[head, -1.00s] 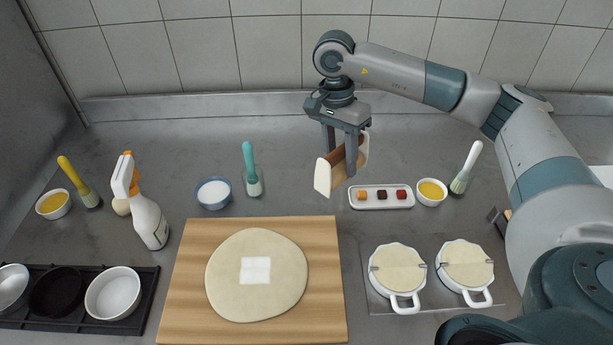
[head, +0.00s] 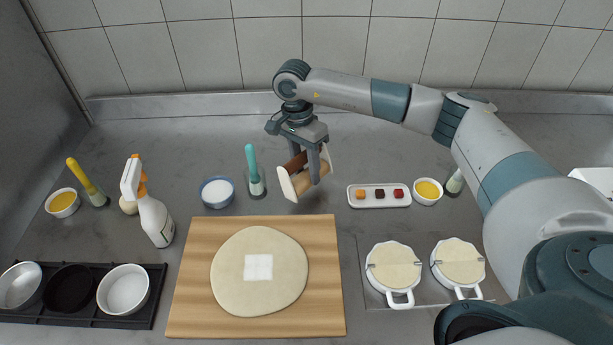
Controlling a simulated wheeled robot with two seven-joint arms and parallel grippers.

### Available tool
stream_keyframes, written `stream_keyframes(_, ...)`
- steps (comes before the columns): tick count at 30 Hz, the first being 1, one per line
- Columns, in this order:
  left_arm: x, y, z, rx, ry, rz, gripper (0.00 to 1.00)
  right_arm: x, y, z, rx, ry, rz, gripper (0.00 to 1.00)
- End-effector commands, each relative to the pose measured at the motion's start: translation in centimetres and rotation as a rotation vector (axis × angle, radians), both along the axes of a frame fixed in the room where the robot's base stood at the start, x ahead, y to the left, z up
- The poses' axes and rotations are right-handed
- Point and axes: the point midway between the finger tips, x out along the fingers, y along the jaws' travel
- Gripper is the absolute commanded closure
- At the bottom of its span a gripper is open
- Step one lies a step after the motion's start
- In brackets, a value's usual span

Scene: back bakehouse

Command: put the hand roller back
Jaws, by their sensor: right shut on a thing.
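The hand roller (head: 300,188) shows a pale wooden cylinder and a brown bar between two cream end pieces. My right gripper (head: 305,172) points down and is shut on it, with the fingers covering part of its middle. The roller lies slantwise behind the wooden board, just right of the teal-handled brush. It appears to be held above the counter; how high, I cannot tell. My left gripper is out of view.
The board (head: 188,285) bears flat dough (head: 232,285) with a white square. Near the roller stand the teal brush (head: 252,165), a blue bowl (head: 217,192) and a white tray (head: 379,204) with small cubes. A spray bottle (head: 155,218) stands left. The back counter is clear.

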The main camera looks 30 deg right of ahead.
Motion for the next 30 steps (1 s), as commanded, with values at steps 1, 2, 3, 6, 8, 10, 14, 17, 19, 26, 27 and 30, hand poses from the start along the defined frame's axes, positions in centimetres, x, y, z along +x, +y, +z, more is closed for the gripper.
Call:
stream_keyframes(1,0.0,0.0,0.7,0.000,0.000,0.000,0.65,-0.1,0.0,-0.3,0.000,0.004,0.000,1.00)
stream_keyframes(2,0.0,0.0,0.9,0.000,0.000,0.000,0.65,-0.1,0.0,-0.6,0.001,0.004,0.000,1.00)
stream_keyframes(3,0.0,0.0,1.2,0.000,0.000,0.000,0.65,-0.1,0.0,-1.1,0.000,0.004,0.000,1.00)
stream_keyframes(6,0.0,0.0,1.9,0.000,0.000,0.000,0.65,-0.1,0.1,-2.3,0.001,0.003,-0.001,1.00)
stream_keyframes(8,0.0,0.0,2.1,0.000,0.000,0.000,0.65,-0.1,0.0,-2.8,0.000,0.003,-0.001,1.00)
stream_keyframes(10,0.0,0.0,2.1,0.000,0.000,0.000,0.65,-0.1,0.0,-3.2,0.001,0.001,0.000,1.00)
stream_keyframes(14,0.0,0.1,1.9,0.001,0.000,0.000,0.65,0.0,0.0,-3.4,0.000,0.000,0.001,1.00)
stream_keyframes(17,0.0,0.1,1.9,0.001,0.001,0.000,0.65,-0.1,0.0,-3.4,0.000,0.001,0.001,0.60)
stream_keyframes(19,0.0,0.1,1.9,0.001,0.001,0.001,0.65,-0.1,0.0,-3.4,0.000,0.001,0.000,0.46)
stream_keyframes(26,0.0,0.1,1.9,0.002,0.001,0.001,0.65,-0.1,0.0,-3.4,0.000,0.001,0.000,0.46)
stream_keyframes(27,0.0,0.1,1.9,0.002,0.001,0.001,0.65,-0.1,0.0,-3.4,0.000,0.001,0.000,0.46)
stream_keyframes(30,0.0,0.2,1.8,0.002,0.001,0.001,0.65,0.0,0.0,-3.2,0.000,0.000,0.000,0.46)
